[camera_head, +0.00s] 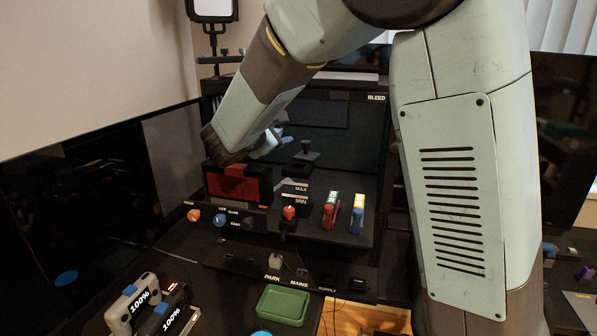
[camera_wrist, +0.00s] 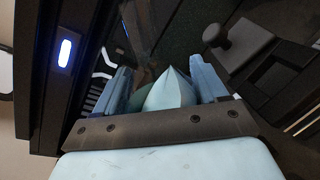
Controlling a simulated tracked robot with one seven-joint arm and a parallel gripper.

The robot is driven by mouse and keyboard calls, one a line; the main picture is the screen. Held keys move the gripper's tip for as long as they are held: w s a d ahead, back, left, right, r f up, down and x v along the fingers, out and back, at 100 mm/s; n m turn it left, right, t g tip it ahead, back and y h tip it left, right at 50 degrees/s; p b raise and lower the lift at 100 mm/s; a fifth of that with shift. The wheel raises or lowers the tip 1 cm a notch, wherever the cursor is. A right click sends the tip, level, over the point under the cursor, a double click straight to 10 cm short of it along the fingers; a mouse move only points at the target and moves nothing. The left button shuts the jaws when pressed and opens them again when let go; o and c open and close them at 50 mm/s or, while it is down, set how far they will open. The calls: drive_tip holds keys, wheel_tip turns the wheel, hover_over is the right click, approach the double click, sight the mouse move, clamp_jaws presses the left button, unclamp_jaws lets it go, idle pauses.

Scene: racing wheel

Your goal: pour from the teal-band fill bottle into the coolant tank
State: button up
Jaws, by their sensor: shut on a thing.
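My gripper (camera_head: 268,146) is low over the dark rig in the head view, above and behind the red display panel. In the wrist view its blue fingers (camera_wrist: 162,88) stand apart around a pale teal, pointed piece (camera_wrist: 168,92). I take this piece to be the fill bottle; its band and most of its body are hidden. The coolant tank (camera_head: 294,194) shows dark with MAX and MIN marks, right of the red panel and below right of my gripper. Its opening cannot be made out, and I see no liquid.
A dark knobbed block (camera_head: 305,157) stands right of my gripper; it also shows in the wrist view (camera_wrist: 240,50). The red panel (camera_head: 238,186) is close below. A red-and-green piece (camera_head: 331,210) and a blue-and-yellow piece (camera_head: 357,214) stand at right. A green tray (camera_head: 283,305) lies in front.

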drive_tip(key=shift+w+a+f+m+y+p, duration=0.1)
drive_tip(key=shift+a+f+m+y+p, duration=0.15)
drive_tip(key=shift+m+p, duration=0.55)
drive_tip(key=shift+w+a+f+m+y+p, duration=0.1)
drive_tip(key=shift+a+f+m+y+p, duration=0.15)
drive_tip(key=shift+m+p, duration=0.5)
idle(3.0)
drive_tip(key=shift+a+f+m+p, duration=0.15)
drive_tip(key=shift+f+m+p, duration=0.4)
drive_tip(key=shift+f+p, duration=0.4)
idle(1.6)
drive_tip(key=shift+f+m+y+p, duration=0.1)
drive_tip(key=shift+m+y+p, duration=0.2)
idle(0.6)
